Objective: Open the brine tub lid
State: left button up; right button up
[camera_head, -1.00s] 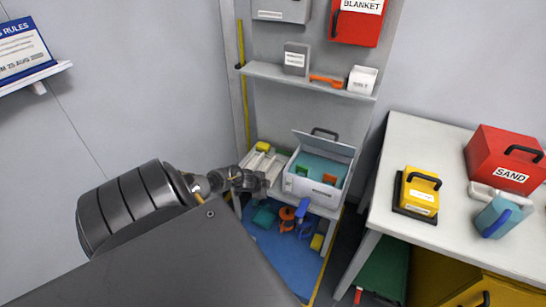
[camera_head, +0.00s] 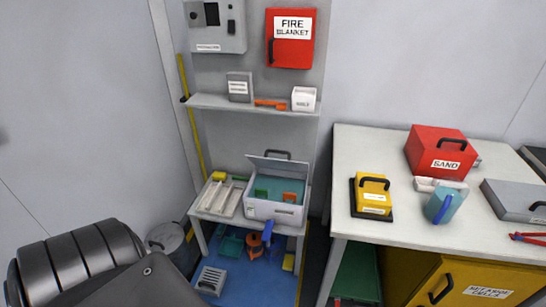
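A white tub (camera_head: 272,210) stands on the low bench below the shelf. Its lid (camera_head: 280,168) is raised at the back, with a dark handle on top, so the teal interior shows. A green piece (camera_head: 261,195) and an orange piece (camera_head: 289,197) show inside. I cannot read the tub's label, so I cannot confirm it is the brine tub. A grey round container (camera_head: 165,237) with a dark handle stands on the floor left of the bench, partly hidden by my arm. Neither of my grippers is in view.
The low bench (camera_head: 207,212) also holds pale trays and a yellow item (camera_head: 219,176). On the right, a white table (camera_head: 350,150) carries a yellow block (camera_head: 373,195), a red sand box (camera_head: 440,152) and a teal jug (camera_head: 443,205). Several items lie on the blue floor mat.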

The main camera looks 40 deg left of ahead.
aim_at(264, 162)
jog(key=k, duration=1.25)
jog(key=u, duration=0.55)
jog(key=i, duration=1.55)
jog(key=z, duration=0.55)
